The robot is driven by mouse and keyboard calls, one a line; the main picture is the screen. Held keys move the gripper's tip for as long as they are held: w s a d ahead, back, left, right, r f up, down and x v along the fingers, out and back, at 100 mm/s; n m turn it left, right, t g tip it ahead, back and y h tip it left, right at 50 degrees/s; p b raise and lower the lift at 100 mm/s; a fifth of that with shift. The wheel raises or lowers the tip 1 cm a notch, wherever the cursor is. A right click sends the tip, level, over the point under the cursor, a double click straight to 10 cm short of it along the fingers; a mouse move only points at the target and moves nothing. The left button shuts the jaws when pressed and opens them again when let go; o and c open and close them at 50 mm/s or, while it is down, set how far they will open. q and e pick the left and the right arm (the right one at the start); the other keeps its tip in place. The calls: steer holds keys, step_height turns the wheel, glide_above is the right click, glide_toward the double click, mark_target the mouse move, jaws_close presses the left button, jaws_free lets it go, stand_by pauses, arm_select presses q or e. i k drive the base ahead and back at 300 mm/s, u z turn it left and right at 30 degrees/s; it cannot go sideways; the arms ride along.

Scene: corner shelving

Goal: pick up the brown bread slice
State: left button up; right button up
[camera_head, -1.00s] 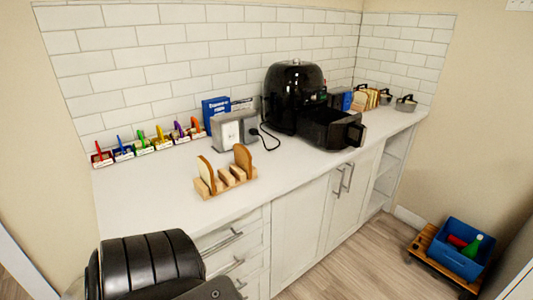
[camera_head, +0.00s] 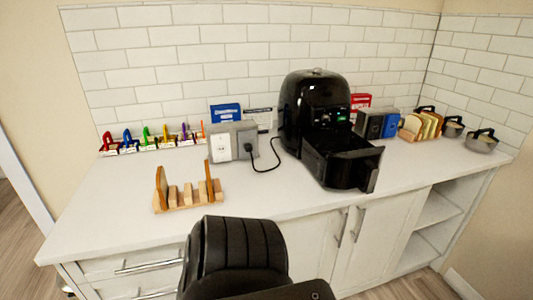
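A wooden rack (camera_head: 188,204) stands on the near left part of the white counter. Two bread slices stand upright in it, seen nearly edge-on: one brown-edged slice (camera_head: 161,186) at its left end and one brown slice (camera_head: 209,179) towards its right end. The slots between them look empty. A second rack with several bread slices (camera_head: 421,125) stands at the far right of the counter. Neither of my grippers is in view, so their state is hidden.
A black air fryer (camera_head: 313,100) with its drawer (camera_head: 343,163) pulled out stands right of the near rack. A grey socket box (camera_head: 232,142) with a plugged cable is behind the rack. Small coloured-handled containers (camera_head: 147,141) line the wall. The counter (camera_head: 105,215) is clear left of the rack.

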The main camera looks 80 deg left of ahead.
mark_target(208, 177)
steer(key=i, duration=1)
steer(key=u, duration=1.8)
